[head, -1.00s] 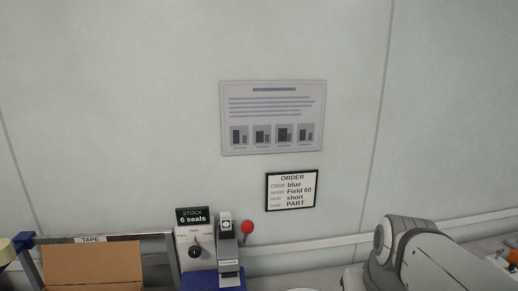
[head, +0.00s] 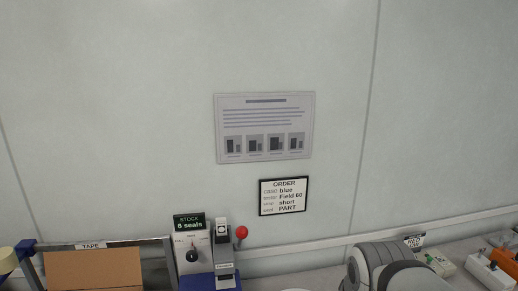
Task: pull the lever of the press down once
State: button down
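The press (head: 223,256) stands at the bottom of the head view, left of centre, a grey and white body on a blue base. Its lever ends in a red ball knob (head: 241,232), raised at the press's right side. A grey panel with a black dial (head: 192,255) is just left of it. My gripper is out of the picture; only a grey link of my arm shows at the lower right, apart from the press.
A cardboard box (head: 93,268) stands at the left by a label reading TAPE. An order card (head: 283,196) hangs on the wall. Small devices (head: 490,272) lie at the far right.

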aim_at(242, 232)
jog(key=k, duration=1.3)
jog(key=u, duration=0.5)
jog(key=i, duration=1.75)
jog(key=z, duration=0.7)
